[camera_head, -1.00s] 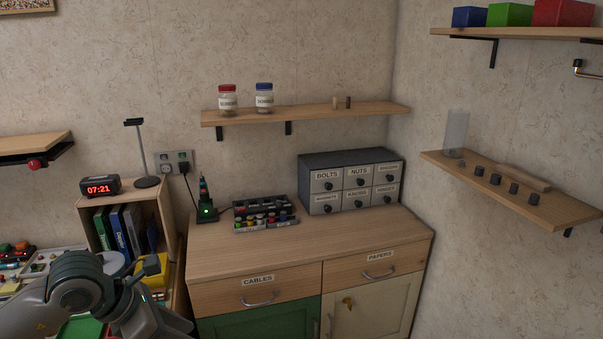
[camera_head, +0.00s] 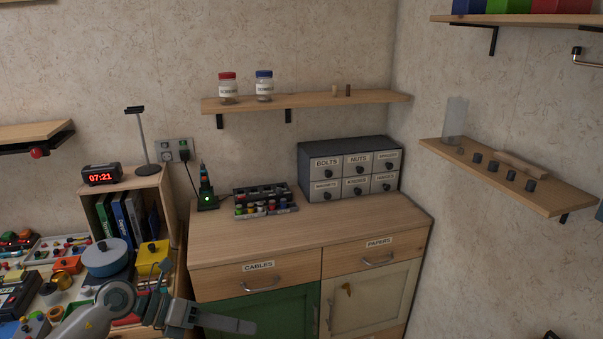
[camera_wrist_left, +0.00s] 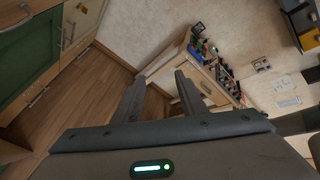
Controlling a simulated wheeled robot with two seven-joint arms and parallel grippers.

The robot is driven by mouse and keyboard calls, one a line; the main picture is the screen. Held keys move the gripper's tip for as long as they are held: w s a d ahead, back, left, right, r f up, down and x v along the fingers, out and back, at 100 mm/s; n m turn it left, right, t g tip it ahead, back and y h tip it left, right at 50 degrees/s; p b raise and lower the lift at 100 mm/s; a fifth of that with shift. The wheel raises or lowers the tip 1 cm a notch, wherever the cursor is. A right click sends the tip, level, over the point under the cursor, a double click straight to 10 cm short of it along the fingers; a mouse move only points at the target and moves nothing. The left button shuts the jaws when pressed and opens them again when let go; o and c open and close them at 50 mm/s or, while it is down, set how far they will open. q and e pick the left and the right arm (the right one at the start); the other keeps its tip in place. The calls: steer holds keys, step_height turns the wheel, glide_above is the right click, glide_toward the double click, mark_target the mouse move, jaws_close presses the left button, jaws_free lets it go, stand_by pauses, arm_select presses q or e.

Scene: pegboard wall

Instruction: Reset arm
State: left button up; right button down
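My left arm comes in from the lower left in the head view. Its left gripper (camera_head: 248,327) is in front of the green cabinet door (camera_head: 265,318), seen nearly side-on. In the left wrist view the two fingers of the left gripper (camera_wrist_left: 160,80) stand apart, with nothing between them but background. My right gripper does not show in either view.
A wooden cabinet (camera_head: 290,245) with a drill, a rack and a labelled drawer box (camera_head: 350,172) on top stands in the middle. A cluttered bench lies left, beside a low bookshelf (camera_head: 170,220). Wall shelves (camera_head: 310,104) hang above. Wood floor (camera_wrist_left: 90,90) shows below.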

arm_select(q)
steer(key=w+a+f+n+t, duration=0.2)
steer(key=w+f+n+t, duration=0.25)
steer(key=f+n, duration=0.45)
steer(key=w+a+f+n+t, duration=0.2)
steer(key=w+f+n+t, duration=0.25)
steer(key=f+n, duration=0.35)
steer(key=s+a+f+n+y, duration=0.3)
steer(key=f+n, duration=0.1)
steer(key=f, duration=0.4)
steer(key=s+a+f+n+y, duration=0.2)
steer(key=s+a+f+n, duration=0.15)
steer(key=f, duration=0.55)
steer(key=s+a+f+n+y, duration=0.3)
steer(key=s+f+n, duration=0.15)
steer(key=f, duration=0.35)
steer(key=s+a+f+n+g+y, duration=0.2)
steer(key=s+f+n+g+y, duration=0.3)
steer(key=s+f, duration=1.45)
steer(key=s+d+f+n+g, duration=0.1)
steer(key=s+f+n+g, duration=0.1)
steer(key=s, duration=1.2)
steer(key=s+d+f+n+g, duration=0.2)
steer(key=s+f+n+g, duration=0.1)
steer(key=s, duration=1.1)
steer(key=shift+d+f+h, duration=0.25)
steer(key=shift+f+h, duration=0.15)
steer(key=shift+f, duration=0.2)
